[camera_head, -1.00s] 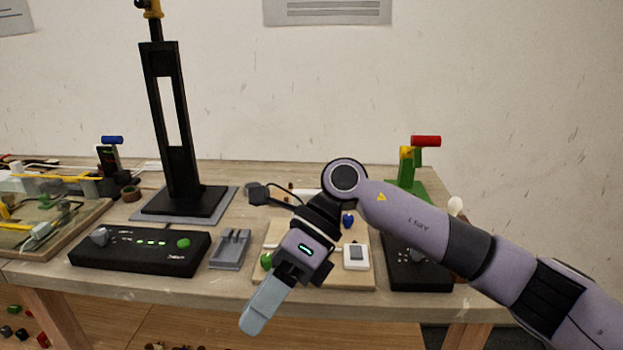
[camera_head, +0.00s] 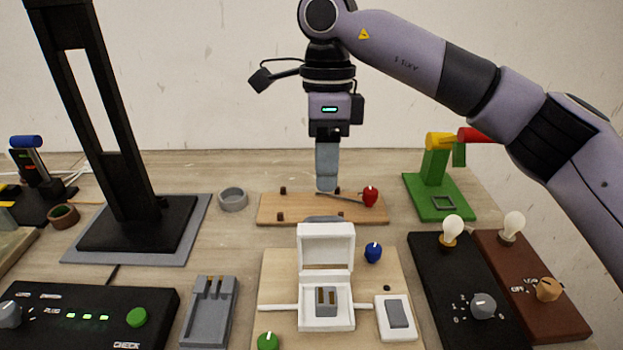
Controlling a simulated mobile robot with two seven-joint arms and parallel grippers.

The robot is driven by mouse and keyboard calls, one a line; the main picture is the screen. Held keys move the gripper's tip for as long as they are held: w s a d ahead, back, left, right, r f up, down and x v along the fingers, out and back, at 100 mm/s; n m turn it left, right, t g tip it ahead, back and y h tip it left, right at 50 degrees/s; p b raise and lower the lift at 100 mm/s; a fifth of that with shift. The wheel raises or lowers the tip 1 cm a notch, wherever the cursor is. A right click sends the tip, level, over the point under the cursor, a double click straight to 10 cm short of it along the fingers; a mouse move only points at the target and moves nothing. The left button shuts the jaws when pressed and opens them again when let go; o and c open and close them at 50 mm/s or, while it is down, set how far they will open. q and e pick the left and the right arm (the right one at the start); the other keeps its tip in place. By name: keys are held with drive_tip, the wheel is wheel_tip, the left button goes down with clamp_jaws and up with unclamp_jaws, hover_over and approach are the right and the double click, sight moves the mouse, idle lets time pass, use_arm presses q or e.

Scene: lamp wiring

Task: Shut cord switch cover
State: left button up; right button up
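The cord switch (camera_head: 326,318) is a small white box on a light wooden board, with a white cord running out on both sides. Its cover (camera_head: 327,246) stands open, upright at the back edge, and a grey rocker part with brass-coloured contacts shows inside the box. My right gripper (camera_head: 327,188) points straight down behind and above the cover, apart from it. Its fingers show as one grey-blue block, so I cannot tell whether they are open or shut. I see nothing held in it. My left gripper is not in view.
A white wall-type switch (camera_head: 396,318) and blue (camera_head: 373,252) and green (camera_head: 268,341) knobs surround the cord switch. Behind is a wooden strip (camera_head: 290,209) with a red knob. A black lamp stand (camera_head: 125,150) rises left; black (camera_head: 455,270) and brown (camera_head: 560,315) bulb boxes stand right.

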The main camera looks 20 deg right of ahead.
sight(324, 217)
drive_tip(key=f, duration=0.7)
drive_tip(key=shift+s+a+p, duration=0.1)
drive_tip(key=shift+s+p, duration=0.2)
clamp_jaws()
